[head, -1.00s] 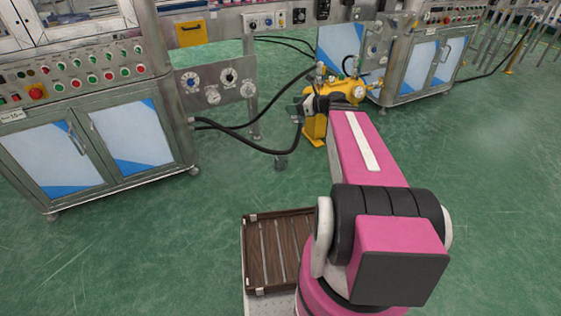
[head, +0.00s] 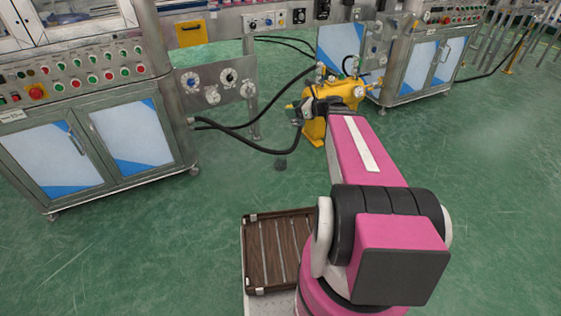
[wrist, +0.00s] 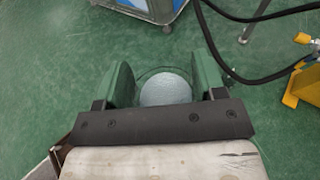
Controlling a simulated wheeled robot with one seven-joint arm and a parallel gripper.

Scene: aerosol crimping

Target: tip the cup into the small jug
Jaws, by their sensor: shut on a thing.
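In the wrist view my gripper (wrist: 164,85) has its two green fingers on either side of a round, pale grey thing. I take this for the cup (wrist: 165,92), seen from its end, with a faint clear rim around its far side. The fingers are closed on it, and the dark palm bar hides its near part. In the head view my gripper (head: 297,111) is at the end of the outstretched arm, in front of the yellow machine. The cup is too small to make out there. I cannot make out the small jug in either view.
A yellow machine (head: 343,93) stands just beyond my gripper. Black hoses (head: 245,138) run from the left cabinet (head: 90,145) towards it. Another cabinet (head: 425,62) stands at the back right. A brown slatted tray (head: 279,213) is beside my arm's base. Green floor is open at right.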

